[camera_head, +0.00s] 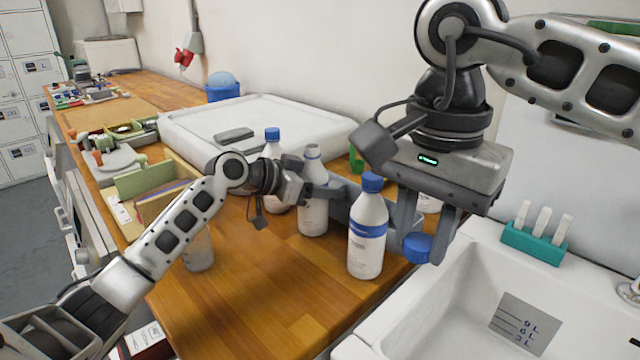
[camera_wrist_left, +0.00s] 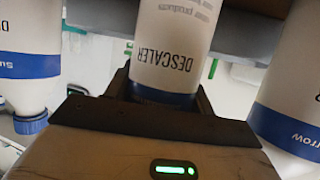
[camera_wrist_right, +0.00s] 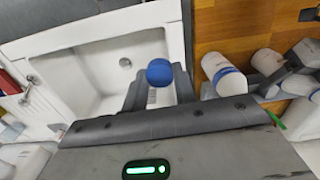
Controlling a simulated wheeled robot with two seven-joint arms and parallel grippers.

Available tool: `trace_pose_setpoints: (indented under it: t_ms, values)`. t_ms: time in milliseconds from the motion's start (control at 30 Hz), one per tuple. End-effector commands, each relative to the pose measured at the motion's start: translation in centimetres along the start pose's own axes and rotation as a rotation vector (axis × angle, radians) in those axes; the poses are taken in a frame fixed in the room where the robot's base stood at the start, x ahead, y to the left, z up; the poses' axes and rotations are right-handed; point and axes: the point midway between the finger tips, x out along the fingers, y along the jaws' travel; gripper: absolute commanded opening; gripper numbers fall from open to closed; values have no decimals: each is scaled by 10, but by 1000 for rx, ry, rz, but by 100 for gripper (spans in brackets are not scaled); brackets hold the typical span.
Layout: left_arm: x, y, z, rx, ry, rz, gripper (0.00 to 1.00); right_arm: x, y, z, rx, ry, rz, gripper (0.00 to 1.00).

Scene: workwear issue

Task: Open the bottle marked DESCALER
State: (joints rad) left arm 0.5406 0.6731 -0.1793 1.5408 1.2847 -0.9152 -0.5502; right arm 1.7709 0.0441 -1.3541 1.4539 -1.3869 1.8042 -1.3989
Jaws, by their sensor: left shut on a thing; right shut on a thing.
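The bottle marked DESCALER (camera_wrist_left: 168,50) stands between the jaws of my left gripper (camera_wrist_left: 160,95), which is shut on it. In the head view this is the middle white bottle (camera_head: 313,218); its neck is bare, with no cap on it. My left gripper (camera_head: 308,192) reaches it from the left. My right gripper (camera_head: 418,235) is shut on a blue cap (camera_head: 417,248), held apart from the bottles near the sink edge. The cap also shows in the right wrist view (camera_wrist_right: 159,72).
A blue-capped bottle (camera_head: 368,245) stands in front, right of the DESCALER; another (camera_head: 272,148) stands behind, to its left. A clear cup (camera_head: 199,252) is near my left arm. A white tray (camera_head: 205,122) lies behind. The sink (camera_head: 450,290) and a green rack (camera_head: 534,243) are right.

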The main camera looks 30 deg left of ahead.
Motion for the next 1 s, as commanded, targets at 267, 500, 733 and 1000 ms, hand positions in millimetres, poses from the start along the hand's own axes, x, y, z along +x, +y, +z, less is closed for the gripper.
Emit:
trace_pose_setpoints:
  t_ms: [267,500,733,1000]
  values:
    - [1,0,3,0,0,0,76,2,0,0,0,0,0,0]
    - [0,0,0,0,0,0,76,0,0,0,0,0,0,0]
    - [-28,-1,2,3,-3,-4,76,5,0,0,0,0,0,0]
    - [-86,0,3,3,-4,-2,76,15,0,0,0,0,0,0]
